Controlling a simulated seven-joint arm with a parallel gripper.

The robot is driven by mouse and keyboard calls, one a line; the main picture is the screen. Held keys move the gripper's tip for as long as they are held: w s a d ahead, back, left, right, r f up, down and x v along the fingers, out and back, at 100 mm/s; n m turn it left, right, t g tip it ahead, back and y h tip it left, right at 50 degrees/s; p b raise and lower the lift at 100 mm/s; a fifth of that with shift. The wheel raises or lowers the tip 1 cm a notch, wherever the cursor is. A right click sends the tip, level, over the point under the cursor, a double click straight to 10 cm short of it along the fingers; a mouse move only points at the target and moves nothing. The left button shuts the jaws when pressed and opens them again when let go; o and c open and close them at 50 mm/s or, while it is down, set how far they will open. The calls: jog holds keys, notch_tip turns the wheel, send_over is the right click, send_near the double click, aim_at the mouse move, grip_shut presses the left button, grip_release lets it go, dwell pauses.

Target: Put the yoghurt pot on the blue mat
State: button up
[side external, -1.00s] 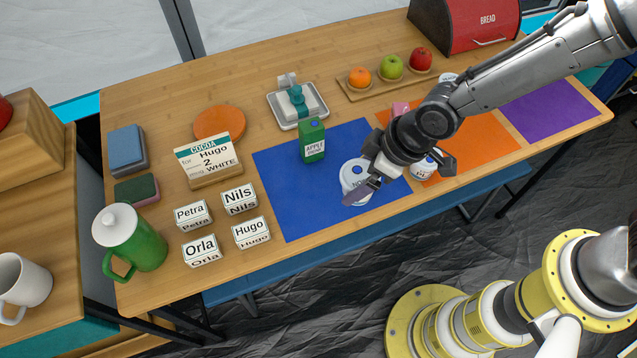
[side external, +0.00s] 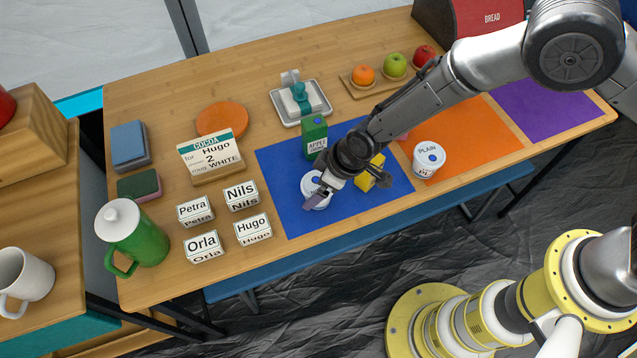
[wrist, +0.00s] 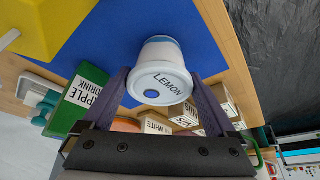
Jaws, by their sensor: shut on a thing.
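My gripper (side external: 322,190) is shut on a white yoghurt pot (side external: 309,182) with a blue-dotted lid. In the wrist view the pot (wrist: 162,84) reads LEMON and sits between my two fingers. The held pot is over the left-middle part of the blue mat (side external: 284,212), upright or nearly so; I cannot tell whether its base touches the mat. A second pot, labelled PLAIN (side external: 428,160), stands on the orange mat (side external: 468,140).
A green apple drink carton (side external: 314,136) stands on the blue mat behind the pot. A yellow block (side external: 373,172) is on the mat to the right, partly behind my gripper. Name blocks (side external: 253,229) stand left of the mat. The mat's front left is clear.

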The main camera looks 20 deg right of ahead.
jog(key=shift+f, duration=0.1)
jog(key=o, duration=1.2)
jog(key=shift+c, duration=0.2)
jog(key=v, duration=1.2)
